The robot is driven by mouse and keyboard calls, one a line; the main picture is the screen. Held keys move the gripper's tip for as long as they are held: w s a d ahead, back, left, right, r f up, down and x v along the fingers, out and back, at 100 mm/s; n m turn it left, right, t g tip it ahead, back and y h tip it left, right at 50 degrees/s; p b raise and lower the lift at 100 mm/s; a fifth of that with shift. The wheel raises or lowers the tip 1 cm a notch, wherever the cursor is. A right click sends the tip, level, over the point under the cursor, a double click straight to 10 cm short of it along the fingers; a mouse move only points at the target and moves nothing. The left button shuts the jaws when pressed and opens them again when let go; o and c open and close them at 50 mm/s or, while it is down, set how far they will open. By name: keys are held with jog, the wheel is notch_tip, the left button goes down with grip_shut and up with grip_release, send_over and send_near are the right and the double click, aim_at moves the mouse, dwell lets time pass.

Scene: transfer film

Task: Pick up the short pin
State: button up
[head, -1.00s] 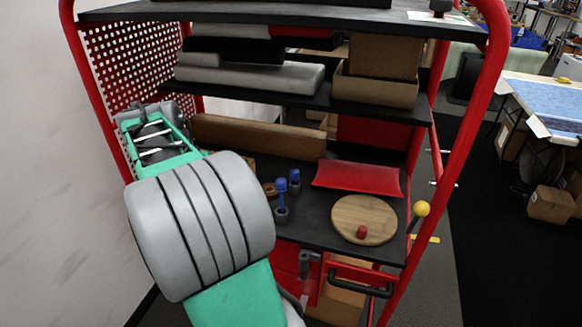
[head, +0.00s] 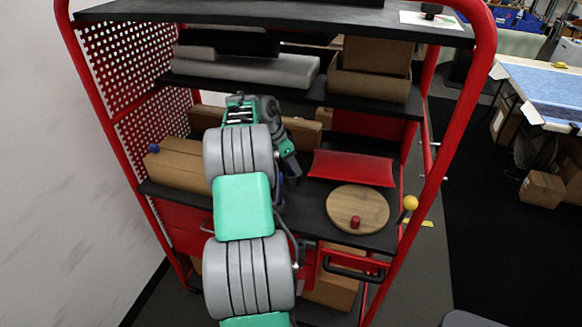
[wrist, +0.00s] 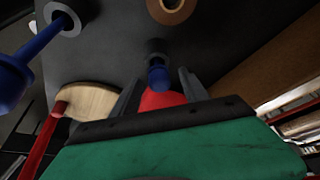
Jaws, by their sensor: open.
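The short pin (wrist: 158,77) is blue and stands in a small grey holder (wrist: 155,48); in the wrist view its head lies between my open fingers. My gripper (wrist: 161,82) has a gap on both sides of the pin and is not closed on it. The taller blue pin (wrist: 14,75) stands in its own grey holder (wrist: 62,20), off to the left in the wrist view. In the head view my gripper (head: 291,172) reaches down onto the middle shelf, and my arm hides most of the pins there.
A wooden ring (wrist: 172,8) lies near the holders. Brown boxes (head: 180,166) stand left and behind. Another shelf (head: 300,94) hangs above.

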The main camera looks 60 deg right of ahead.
grip_shut()
dwell(0.5)
